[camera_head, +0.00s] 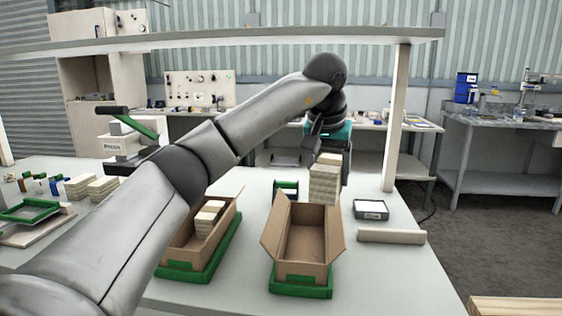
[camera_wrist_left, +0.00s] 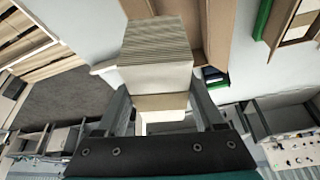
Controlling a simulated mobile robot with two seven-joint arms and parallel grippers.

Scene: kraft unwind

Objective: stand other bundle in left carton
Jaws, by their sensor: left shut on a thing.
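My left gripper (camera_head: 327,150) reaches across the table and is shut on a bundle (camera_head: 325,180) of layered, pale tan sheets. The bundle hangs upright just beyond the far end of the right carton. In the left wrist view the bundle (camera_wrist_left: 157,48) sits between the two fingers of the gripper (camera_wrist_left: 163,108). The left carton (camera_head: 228,217) is open, stands in a green tray, and has a bundle (camera_head: 209,218) inside; my arm hides part of it. The right carton (camera_head: 304,243) is open with flaps spread and looks empty. My right gripper is not in view.
A small dark tray with a white top (camera_head: 371,209) and a pale bar (camera_head: 392,236) lie right of the cartons. More stacks (camera_head: 78,187) and a green-framed tray (camera_head: 30,211) stand at the left. A shelf post (camera_head: 397,118) rises behind the right side.

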